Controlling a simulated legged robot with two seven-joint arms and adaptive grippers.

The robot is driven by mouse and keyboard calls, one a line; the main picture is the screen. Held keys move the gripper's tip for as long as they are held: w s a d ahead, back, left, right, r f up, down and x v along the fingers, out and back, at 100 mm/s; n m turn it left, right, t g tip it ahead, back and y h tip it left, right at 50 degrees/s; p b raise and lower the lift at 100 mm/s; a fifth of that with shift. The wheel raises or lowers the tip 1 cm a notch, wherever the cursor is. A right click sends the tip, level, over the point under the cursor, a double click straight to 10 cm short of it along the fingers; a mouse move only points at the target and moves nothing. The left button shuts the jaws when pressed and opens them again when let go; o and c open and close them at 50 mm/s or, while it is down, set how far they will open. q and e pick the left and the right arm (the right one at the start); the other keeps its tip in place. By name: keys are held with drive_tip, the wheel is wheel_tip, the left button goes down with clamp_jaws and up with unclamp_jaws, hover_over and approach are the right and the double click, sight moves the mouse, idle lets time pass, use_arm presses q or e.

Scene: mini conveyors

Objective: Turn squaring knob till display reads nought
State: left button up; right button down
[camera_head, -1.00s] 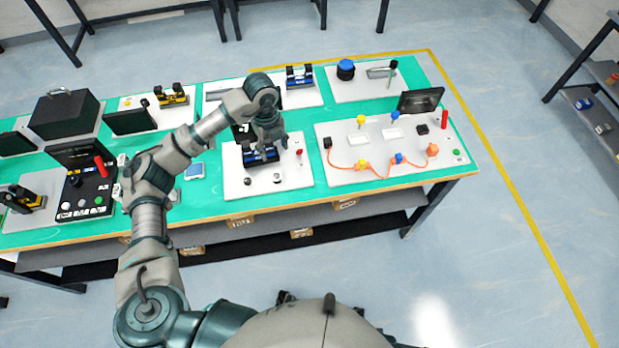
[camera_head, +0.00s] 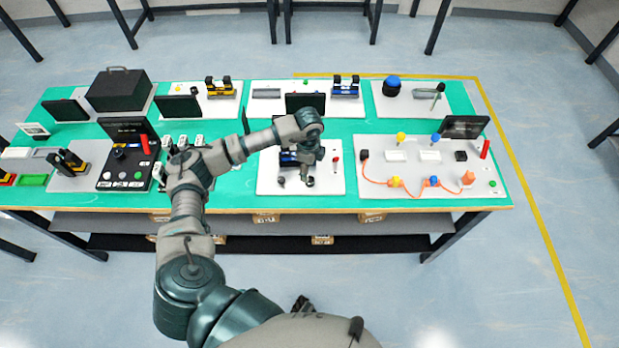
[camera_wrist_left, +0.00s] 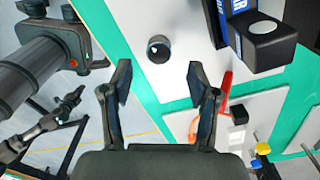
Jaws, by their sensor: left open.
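My left gripper (camera_head: 307,173) is over the panel's front, close to the right-hand knob (camera_head: 310,183). In the left wrist view my left gripper (camera_wrist_left: 160,82) is open and empty, and a dark round knob (camera_wrist_left: 159,48) lies just beyond and between its fingertips, apart from both. The device (camera_wrist_left: 262,42) is to its right. My right gripper is out of view.
To the right is a white board (camera_head: 345,193) with orange cable and yellow and blue knobs. To the left is a black control box (camera_head: 125,178) with a red handle. More devices line the table's back. Bare green table lies left of the panel.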

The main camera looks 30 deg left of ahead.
sight(310, 180)
use_arm(q)
wheel_tip(310, 180, down, 5)
drive_tip(key=shift+r, duration=0.15)
drive_tip(key=shift+d+f, duration=0.15)
drive_tip(key=shift+f, duration=0.15)
drive_tip(key=shift+d+f, duration=0.15)
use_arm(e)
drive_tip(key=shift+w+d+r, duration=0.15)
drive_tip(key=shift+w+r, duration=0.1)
